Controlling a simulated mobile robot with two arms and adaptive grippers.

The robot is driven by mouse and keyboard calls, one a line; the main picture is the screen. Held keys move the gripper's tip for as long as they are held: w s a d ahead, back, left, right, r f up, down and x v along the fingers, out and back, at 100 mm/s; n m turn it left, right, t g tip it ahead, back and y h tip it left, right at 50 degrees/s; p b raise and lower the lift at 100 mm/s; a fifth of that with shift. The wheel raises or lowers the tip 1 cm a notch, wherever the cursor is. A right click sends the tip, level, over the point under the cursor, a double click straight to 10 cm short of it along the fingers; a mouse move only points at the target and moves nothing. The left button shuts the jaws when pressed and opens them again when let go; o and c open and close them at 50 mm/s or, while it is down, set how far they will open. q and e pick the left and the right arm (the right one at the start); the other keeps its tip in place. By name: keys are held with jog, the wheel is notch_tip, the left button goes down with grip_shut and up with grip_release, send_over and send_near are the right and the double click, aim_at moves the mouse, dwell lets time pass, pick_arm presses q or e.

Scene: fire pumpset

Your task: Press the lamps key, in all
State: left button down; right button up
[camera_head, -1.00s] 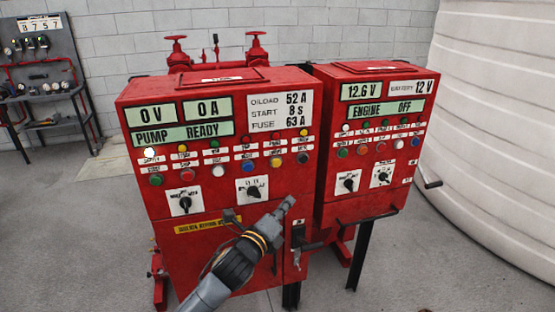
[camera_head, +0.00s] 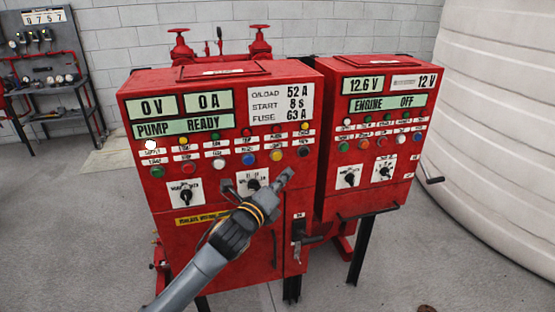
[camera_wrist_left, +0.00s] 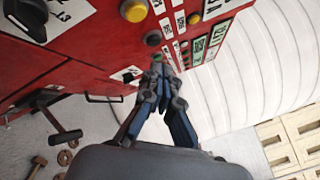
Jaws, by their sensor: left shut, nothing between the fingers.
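The left red pump panel (camera_head: 220,212) carries a row of push keys under small lamps: green (camera_head: 157,172), red (camera_head: 187,168), white (camera_head: 218,163), blue (camera_head: 249,159), yellow (camera_head: 276,155) and black (camera_head: 303,151). Their labels are too small to read, so I cannot tell which is the lamps key. My left gripper (camera_head: 286,174) is shut and empty, with its tip in front of the panel just below the yellow and black keys. In the left wrist view the gripper (camera_wrist_left: 158,64) shows below the black key (camera_wrist_left: 153,38) and yellow key (camera_wrist_left: 134,11). Contact with a key is not visible.
Two rotary switches (camera_head: 186,194) sit below the keys, the other partly behind my gripper. A second red engine panel (camera_head: 370,140) stands to the right, with its own keys. A black door handle (camera_head: 305,236) juts out below. A white tank (camera_head: 490,140) stands far right.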

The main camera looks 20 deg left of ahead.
aim_at(277, 156)
pick_arm(q)
jog(key=shift+w+a, duration=0.8)
jog(key=shift+w, duration=0.35)
jog(key=shift+w+a, duration=0.75)
jog(key=shift+w, duration=0.35)
jog(key=shift+w+a, duration=0.2)
jog(key=shift+w, duration=0.15)
jog(key=shift+w+a, duration=0.25)
jog(key=shift+w, duration=0.1)
dwell(0.4)
jog(key=shift+s+d, duration=0.1)
jog(key=shift+s, duration=0.05)
jog(key=shift+s+d, duration=0.35)
jog(key=shift+s, duration=0.25)
